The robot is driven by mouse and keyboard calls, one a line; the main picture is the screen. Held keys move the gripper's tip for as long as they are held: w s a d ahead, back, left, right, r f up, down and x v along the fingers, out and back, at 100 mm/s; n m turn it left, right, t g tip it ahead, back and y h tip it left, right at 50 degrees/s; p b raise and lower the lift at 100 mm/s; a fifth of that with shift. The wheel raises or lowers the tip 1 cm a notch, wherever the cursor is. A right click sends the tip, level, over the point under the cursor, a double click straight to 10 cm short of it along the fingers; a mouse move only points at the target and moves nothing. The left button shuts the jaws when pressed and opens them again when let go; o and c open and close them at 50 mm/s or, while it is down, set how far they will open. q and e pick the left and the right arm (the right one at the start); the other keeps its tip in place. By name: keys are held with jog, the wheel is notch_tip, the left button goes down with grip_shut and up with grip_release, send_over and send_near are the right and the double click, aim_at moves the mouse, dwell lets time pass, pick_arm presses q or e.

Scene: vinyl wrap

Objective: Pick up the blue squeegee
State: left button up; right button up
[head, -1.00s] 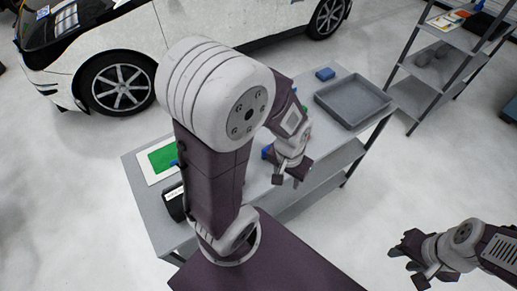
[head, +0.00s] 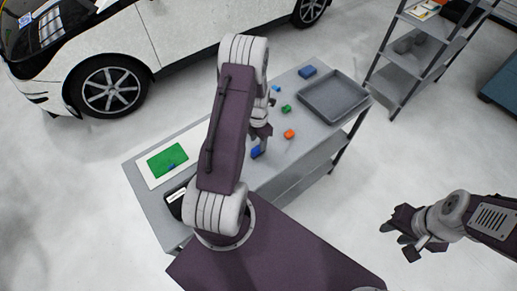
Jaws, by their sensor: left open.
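A blue piece (head: 256,152), which looks like the blue squeegee, lies on the grey table near its front edge. My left gripper (head: 262,131) is open just behind and above it, partly hidden by my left arm. I cannot tell whether they touch. My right gripper (head: 400,242) hangs over the floor right of the table, with its fingers apart and nothing between them.
On the table (head: 148,203) are an orange piece (head: 289,134), a green piece (head: 286,109), a small blue piece (head: 277,88), a blue block (head: 307,71), a grey tray (head: 328,110), a green sheet (head: 162,161) and a dark box (head: 175,200). A shelf (head: 413,48) stands behind.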

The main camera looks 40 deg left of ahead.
aim_at(258, 146)
pick_arm(q)
jog(key=shift+f, duration=0.6)
jog(key=shift+a+f, duration=0.15)
jog(key=shift+f, duration=0.4)
jog(key=shift+f+p, duration=0.15)
jog(key=shift+p, duration=0.25)
notch_tip(258, 146, down, 4)
jog(key=shift+w+f+p, duration=0.15)
jog(key=shift+f+p, duration=0.1)
jog(key=shift+p, duration=0.8)
jog(key=shift+f, duration=0.2)
grip_shut()
pick_arm(e)
notch_tip(258, 146, up, 3)
jog(key=shift+r, duration=0.2)
